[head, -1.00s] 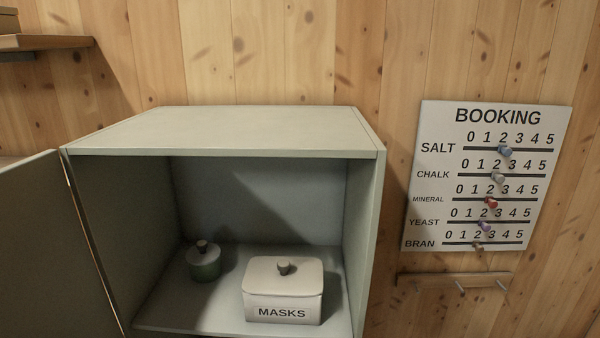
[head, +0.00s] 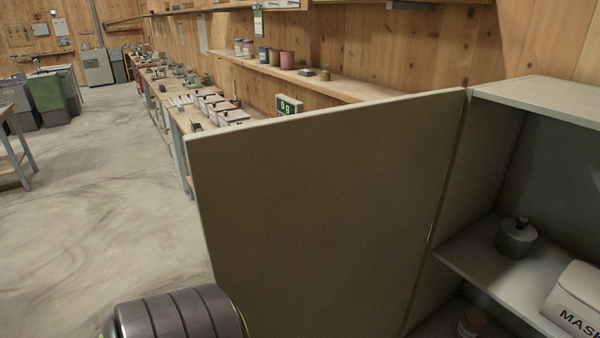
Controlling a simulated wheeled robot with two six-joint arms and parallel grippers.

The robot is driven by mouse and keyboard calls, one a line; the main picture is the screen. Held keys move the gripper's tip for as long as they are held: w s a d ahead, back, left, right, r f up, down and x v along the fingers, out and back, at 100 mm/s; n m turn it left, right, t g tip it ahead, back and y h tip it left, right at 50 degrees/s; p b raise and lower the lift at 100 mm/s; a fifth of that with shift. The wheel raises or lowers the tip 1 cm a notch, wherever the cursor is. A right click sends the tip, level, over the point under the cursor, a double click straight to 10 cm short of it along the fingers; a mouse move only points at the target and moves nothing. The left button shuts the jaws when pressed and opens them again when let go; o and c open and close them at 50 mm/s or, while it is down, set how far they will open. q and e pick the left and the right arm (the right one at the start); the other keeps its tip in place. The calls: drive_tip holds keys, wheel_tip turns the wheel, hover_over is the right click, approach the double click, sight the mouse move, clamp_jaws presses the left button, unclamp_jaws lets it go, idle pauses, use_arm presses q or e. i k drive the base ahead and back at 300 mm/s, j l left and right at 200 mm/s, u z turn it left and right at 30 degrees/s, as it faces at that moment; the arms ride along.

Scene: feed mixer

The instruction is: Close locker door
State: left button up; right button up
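The locker door (head: 310,210) stands wide open, swung out to the left of the locker (head: 545,95). It is a flat grey-green panel, hinged along the locker's left front edge. On the locker's upper shelf (head: 480,258) are a small green lidded pot (head: 516,237) and a white box marked MASKS (head: 578,300). A dark ribbed part of my own arm shows at the bottom left, in front of the door's lower left corner. Neither gripper is in view.
Behind the door, a long workbench (head: 172,112) with boxes and trays runs along the wooden wall. A wall shelf (head: 305,82) holds several tins. Open concrete floor (head: 90,200) lies left of the door. A jar (head: 472,322) is partly visible below the locker's shelf.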

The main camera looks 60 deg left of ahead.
sight(318, 223)
drive_tip(key=k+j+z, duration=0.15)
drive_tip(key=k+j, duration=0.3)
drive_tip(key=j, duration=0.2)
drive_tip(key=k+j+z, duration=0.15)
drive_tip(key=k+j, duration=0.3)
drive_tip(key=i+j, duration=0.1)
drive_tip(key=j, duration=0.4)
drive_tip(key=i+j+z, duration=0.1)
drive_tip(key=j, duration=0.85)
drive_tip(key=i+z, duration=0.05)
